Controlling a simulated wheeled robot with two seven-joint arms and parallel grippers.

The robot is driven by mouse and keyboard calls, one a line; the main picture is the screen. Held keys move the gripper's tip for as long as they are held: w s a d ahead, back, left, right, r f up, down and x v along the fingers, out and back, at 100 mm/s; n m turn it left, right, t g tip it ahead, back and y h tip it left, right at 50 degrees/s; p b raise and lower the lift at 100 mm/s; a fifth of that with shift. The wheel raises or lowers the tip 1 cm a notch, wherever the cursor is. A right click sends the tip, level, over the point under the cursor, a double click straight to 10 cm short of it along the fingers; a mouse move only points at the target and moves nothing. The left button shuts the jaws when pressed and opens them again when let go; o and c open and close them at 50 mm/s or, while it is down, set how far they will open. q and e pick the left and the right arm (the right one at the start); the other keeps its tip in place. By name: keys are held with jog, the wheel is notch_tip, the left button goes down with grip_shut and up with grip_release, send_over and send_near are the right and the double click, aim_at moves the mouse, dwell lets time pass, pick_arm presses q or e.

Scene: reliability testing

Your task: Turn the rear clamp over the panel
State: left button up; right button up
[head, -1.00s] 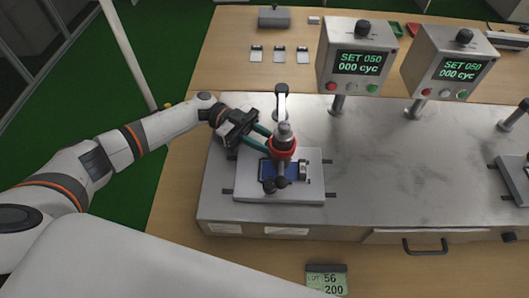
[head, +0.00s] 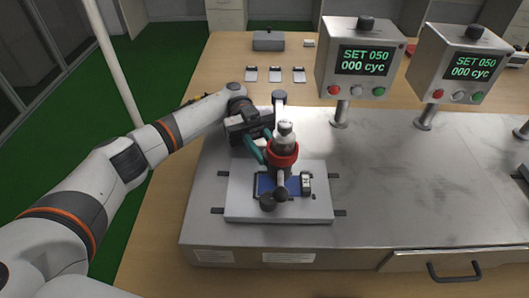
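The blue panel (head: 264,185) lies on a light fixture plate (head: 240,205), partly covered by the upright press with a red collar (head: 282,154) above it. A small white-and-black clamp (head: 306,183) sits at the panel's right edge. Dark round knobs (head: 268,202) stand at its front. I cannot make out a rear clamp; that area is hidden behind the press. My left gripper (head: 263,145) reaches in from the left with teal fingers spread apart beside the press, behind the panel. Its fingertips are partly hidden, so I cannot tell whether they hold anything. My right gripper is out of view.
Two control boxes on posts, a left one (head: 357,60) and a right one (head: 458,68), stand behind on the metal bench (head: 400,180); both read 000 cyc. Small cards (head: 275,75) and a grey box (head: 269,40) lie on the wooden table behind. The bench right of the fixture is clear.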

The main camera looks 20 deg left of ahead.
pick_arm(q)
jog(key=shift+r, duration=0.1)
jog(key=o, duration=0.7)
